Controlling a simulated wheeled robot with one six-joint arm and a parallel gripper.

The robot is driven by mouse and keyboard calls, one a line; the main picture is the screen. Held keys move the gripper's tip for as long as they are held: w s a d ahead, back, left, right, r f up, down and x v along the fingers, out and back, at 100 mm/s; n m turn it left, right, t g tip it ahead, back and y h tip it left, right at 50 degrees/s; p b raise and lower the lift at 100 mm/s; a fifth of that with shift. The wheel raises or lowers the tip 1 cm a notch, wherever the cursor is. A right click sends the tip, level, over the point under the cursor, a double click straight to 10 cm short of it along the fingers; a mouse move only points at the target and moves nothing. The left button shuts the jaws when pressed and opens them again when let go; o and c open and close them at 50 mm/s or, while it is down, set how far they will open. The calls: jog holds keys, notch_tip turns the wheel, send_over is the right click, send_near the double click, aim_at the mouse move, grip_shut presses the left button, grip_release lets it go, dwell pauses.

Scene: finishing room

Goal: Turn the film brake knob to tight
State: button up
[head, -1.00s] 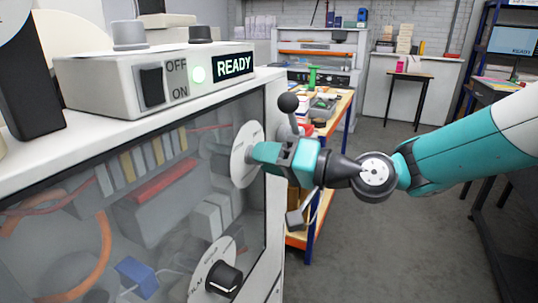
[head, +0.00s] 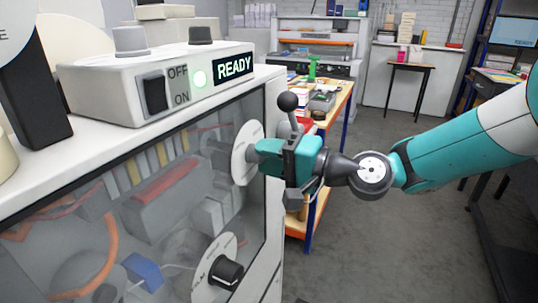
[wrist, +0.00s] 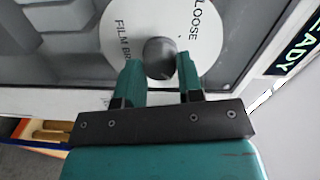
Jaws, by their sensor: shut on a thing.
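The film brake knob (wrist: 159,58) is a dark round knob on a white dial plate (wrist: 120,22). In the wrist view the plate reads "LOOSE" and part of "FILM BR"; any "tight" mark is hidden or out of frame. My gripper (wrist: 159,70) has its teal fingers on either side of the knob, shut on it. In the head view the plate (head: 243,155) is edge-on on the clear front of the machine, and my gripper (head: 262,157) reaches it from the right, covering the knob. The knob's pointer cannot be made out.
A second black knob (head: 226,273) on a white dial sits lower on the same front. A control box (head: 110,95) with an OFF/ON switch and a lit READY sign (head: 233,67) stands on top. A ball-topped lever (head: 288,101) shows just behind my gripper. Floor at right is clear.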

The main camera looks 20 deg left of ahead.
jog(key=o, duration=0.9)
jog(key=d+b, duration=0.1)
jog(key=d, duration=0.4)
jog(key=s+d+b, duration=0.1)
jog(key=d+b, duration=0.1)
jog(key=d, duration=0.4)
jog(key=d+b, duration=0.2)
jog(key=d, duration=0.4)
jog(key=shift+s+d+r, duration=0.2)
jog(key=shift+r, duration=0.1)
